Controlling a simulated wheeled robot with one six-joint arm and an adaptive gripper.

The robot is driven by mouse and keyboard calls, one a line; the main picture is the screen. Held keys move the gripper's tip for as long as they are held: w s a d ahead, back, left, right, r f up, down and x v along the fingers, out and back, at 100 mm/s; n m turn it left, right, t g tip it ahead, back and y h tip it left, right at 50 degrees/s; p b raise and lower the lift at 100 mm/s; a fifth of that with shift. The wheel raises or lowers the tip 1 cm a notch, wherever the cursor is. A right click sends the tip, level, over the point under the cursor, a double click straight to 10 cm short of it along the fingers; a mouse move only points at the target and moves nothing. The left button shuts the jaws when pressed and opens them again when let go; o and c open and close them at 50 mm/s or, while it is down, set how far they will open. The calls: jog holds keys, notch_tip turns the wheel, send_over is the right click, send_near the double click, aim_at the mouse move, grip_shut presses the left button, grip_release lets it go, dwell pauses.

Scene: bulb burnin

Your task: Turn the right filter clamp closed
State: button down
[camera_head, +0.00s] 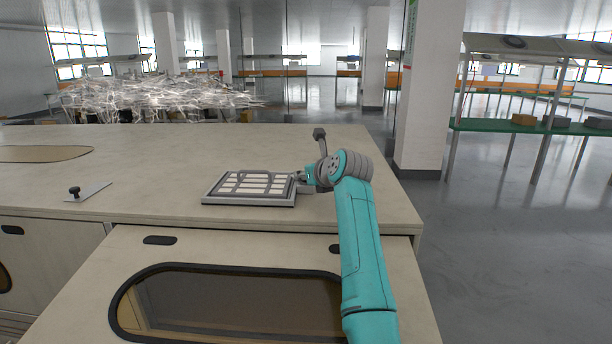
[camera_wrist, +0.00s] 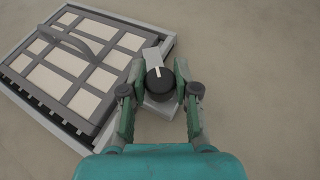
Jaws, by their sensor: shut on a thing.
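The filter (camera_head: 252,185) is a pale panel with a dark grid in a light grey frame, lying on the bench top. In the wrist view the filter (camera_wrist: 81,62) fills the upper left and has a grey arched handle. The right filter clamp (camera_wrist: 160,86) is a round black knob with a white line, on a grey base at the frame's right edge. My gripper (camera_wrist: 159,88) has one finger on each side of the knob and is shut on it. In the head view my gripper (camera_head: 301,177) is at the frame's right side, and my wrist hides the clamp.
A small plate with a black knob (camera_head: 75,192) lies on the bench at left. The bench top (camera_head: 180,150) is clear around the filter. Below the bench edge is a panel with a dark oval window (camera_head: 235,302). Shelving (camera_head: 540,128) stands away at right.

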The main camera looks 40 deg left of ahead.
jog(key=c, duration=0.9)
grip_release()
jog(key=shift+o, duration=0.2)
jog(key=shift+r, duration=0.15)
notch_tip(320, 180, up, 10)
jog(key=shift+f, duration=0.15)
